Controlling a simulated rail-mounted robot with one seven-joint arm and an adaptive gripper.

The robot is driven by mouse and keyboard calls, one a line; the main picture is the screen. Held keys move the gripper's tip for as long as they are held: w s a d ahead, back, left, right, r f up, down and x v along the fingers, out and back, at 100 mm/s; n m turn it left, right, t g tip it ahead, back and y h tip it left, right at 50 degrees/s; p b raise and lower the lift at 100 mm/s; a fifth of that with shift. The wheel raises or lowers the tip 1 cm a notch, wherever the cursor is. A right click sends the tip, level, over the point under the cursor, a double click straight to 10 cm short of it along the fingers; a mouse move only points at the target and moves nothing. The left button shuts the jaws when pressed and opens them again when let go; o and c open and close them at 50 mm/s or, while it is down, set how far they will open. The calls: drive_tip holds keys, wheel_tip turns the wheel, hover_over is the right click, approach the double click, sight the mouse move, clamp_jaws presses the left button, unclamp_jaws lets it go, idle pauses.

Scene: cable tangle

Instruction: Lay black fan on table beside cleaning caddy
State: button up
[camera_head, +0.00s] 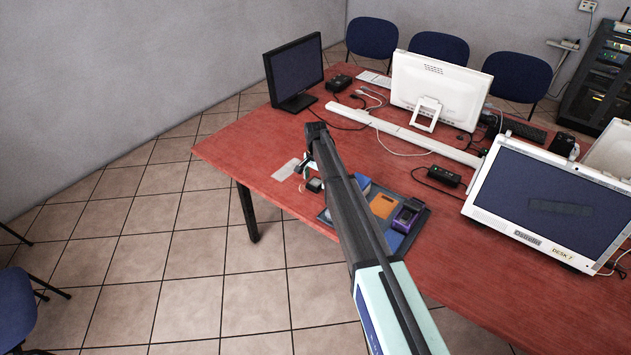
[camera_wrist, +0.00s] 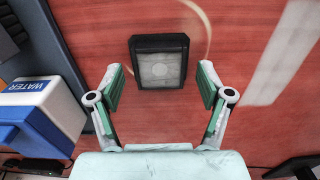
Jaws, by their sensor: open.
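The black fan (camera_wrist: 160,62), a small square block with a grey face, rests on the red table in the wrist view. My gripper (camera_wrist: 160,75) is open, with one finger on each side of the fan and gaps on both sides. In the head view my gripper (camera_head: 308,172) is over the table's near left part, and a small dark shape there (camera_head: 315,185) seems to be the fan. The cleaning caddy (camera_head: 419,224), a dark tray, stands to the right of the fan, partly hidden by my arm. Its edge shows at the left in the wrist view (camera_wrist: 82,66).
The caddy holds an orange item (camera_head: 382,206), a purple item (camera_head: 407,213) and a blue box marked WATER (camera_wrist: 40,115). A pale sheet (camera_head: 286,170) lies left of the gripper. A black monitor (camera_head: 294,72) stands behind. The table's left end is mostly bare.

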sight(315, 182)
wheel_tip(315, 182, up, 12)
drive_tip(key=b, duration=0.3)
drive_tip(key=shift+f, duration=0.2)
idle(1.2)
